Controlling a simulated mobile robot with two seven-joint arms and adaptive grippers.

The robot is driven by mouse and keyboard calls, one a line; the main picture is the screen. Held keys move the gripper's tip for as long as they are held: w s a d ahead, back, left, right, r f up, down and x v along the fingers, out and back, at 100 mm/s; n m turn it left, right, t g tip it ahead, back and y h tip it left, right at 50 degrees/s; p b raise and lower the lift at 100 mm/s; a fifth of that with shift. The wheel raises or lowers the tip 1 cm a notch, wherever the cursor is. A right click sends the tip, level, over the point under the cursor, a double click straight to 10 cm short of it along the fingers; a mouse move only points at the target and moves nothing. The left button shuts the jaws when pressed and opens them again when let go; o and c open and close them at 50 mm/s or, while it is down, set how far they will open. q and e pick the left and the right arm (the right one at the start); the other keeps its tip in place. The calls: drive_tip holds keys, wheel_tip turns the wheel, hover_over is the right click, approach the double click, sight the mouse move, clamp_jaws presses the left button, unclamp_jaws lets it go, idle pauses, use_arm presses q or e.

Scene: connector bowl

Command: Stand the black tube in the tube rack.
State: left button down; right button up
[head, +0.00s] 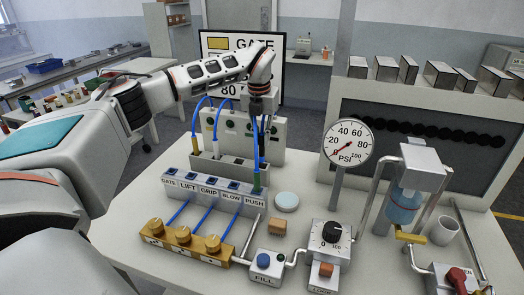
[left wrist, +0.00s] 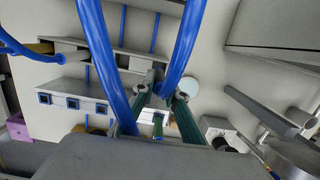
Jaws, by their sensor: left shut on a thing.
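No loose black tube stands out in either view. My left gripper (head: 262,140) reaches down over the labelled socket block (head: 215,185), near its PUSH end. A blue hose (head: 255,130) runs down beside its fingers to a dark green connector (head: 256,181) at the PUSH socket. In the left wrist view my left gripper (left wrist: 164,103) is shut, with a green piece (left wrist: 158,125) between the fingers, seemingly the connector. The fingers and hose partly hide the contact. Several small coloured tubes (head: 70,97) stand on the left bench; which rack holds them is unclear. My right gripper is not in view.
A grey panel (head: 270,135) with hoses plugged in stands behind the block.

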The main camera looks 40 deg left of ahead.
sight(262, 161)
use_arm(q)
drive_tip(key=shift+f, duration=2.55)
drive_tip(key=shift+f, duration=0.1)
drive_tip(key=c, duration=2)
unclamp_jaws()
drive_tip(key=shift+c, duration=0.2)
drive_tip(key=r, duration=0.4)
drive_tip(key=s+r, duration=0.1)
drive_tip(key=r, duration=0.7)
drive_tip(key=shift+s+d+r+b, duration=0.1)
drive_tip(key=shift+s+d+b, duration=0.2)
drive_tip(key=shift+s, duration=0.05)
